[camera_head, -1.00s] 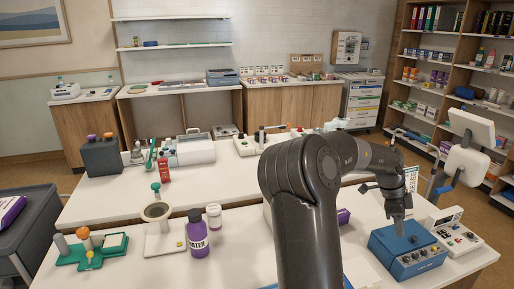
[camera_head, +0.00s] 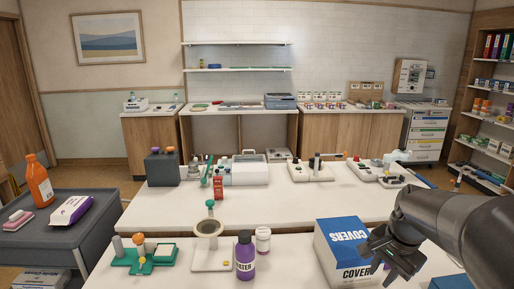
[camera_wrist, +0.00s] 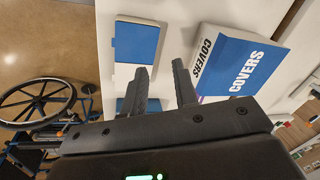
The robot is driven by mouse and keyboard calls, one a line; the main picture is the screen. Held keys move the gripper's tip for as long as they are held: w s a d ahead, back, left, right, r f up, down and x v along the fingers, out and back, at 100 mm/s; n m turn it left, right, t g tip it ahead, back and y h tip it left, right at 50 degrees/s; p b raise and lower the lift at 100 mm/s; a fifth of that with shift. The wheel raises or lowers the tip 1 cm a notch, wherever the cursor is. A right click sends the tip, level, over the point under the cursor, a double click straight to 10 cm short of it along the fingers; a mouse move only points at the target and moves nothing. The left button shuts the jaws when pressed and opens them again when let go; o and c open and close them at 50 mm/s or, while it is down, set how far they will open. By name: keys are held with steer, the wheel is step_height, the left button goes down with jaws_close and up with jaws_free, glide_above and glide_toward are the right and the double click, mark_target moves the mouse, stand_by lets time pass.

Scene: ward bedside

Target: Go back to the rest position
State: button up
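My gripper (camera_head: 388,268) is at the lower right of the head view, in front of the white and blue COVERS box (camera_head: 340,248) and partly hiding it. In the wrist view the two fingers of my gripper (camera_wrist: 161,66) stand apart with nothing between them. The COVERS box (camera_wrist: 243,68) lies just right of the fingers there, and I cannot tell whether they touch it. My forearm reaches in from the right edge of the head view.
A green tray (camera_head: 128,262) stands further left. A dark cart (camera_head: 50,240) is at far left. A wheelchair wheel (camera_wrist: 35,103) shows in the wrist view.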

steer(key=s+a+r+n+t, duration=0.1)
steer(key=s+a+n, duration=0.5)
steer(key=a, duration=0.2)
steer(key=s+a+r+n+t, duration=0.2)
steer(key=s+a+n, duration=0.3)
steer(key=a, duration=0.4)
steer(key=shift+s+r+n, duration=0.3)
steer(key=shift+s+n, duration=0.05)
steer(key=shift+n, duration=0.45)
stand_by(1.2)
